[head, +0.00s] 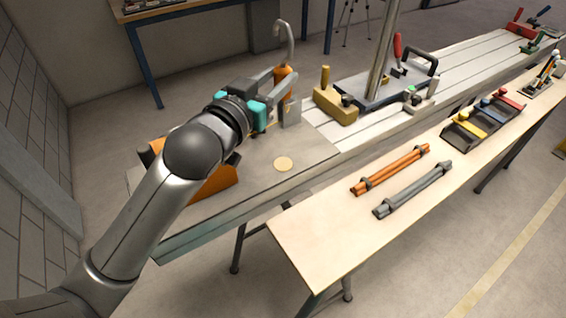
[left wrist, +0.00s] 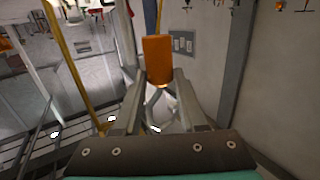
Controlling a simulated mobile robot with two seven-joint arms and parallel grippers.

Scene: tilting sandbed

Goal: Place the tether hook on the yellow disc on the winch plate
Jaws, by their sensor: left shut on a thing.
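The tether hook (head: 291,45) has a grey curved top and an orange grip. My left gripper (head: 284,88) is shut on the orange grip, and the hook stands roughly upright above the far side of the winch plate (head: 262,178). In the left wrist view the orange grip (left wrist: 157,62) shows between the two fingers. The pale yellow disc (head: 283,164) lies bare on the plate, below the gripper in the picture and apart from the hook. My right gripper is out of view.
A small grey upright block (head: 291,114) stands just below the gripper in the picture. An orange housing (head: 214,187) on the plate is partly hidden by my left arm. A yellow-handled block (head: 336,105) stands to the right. Orange bars (head: 390,169) lie on the front bench.

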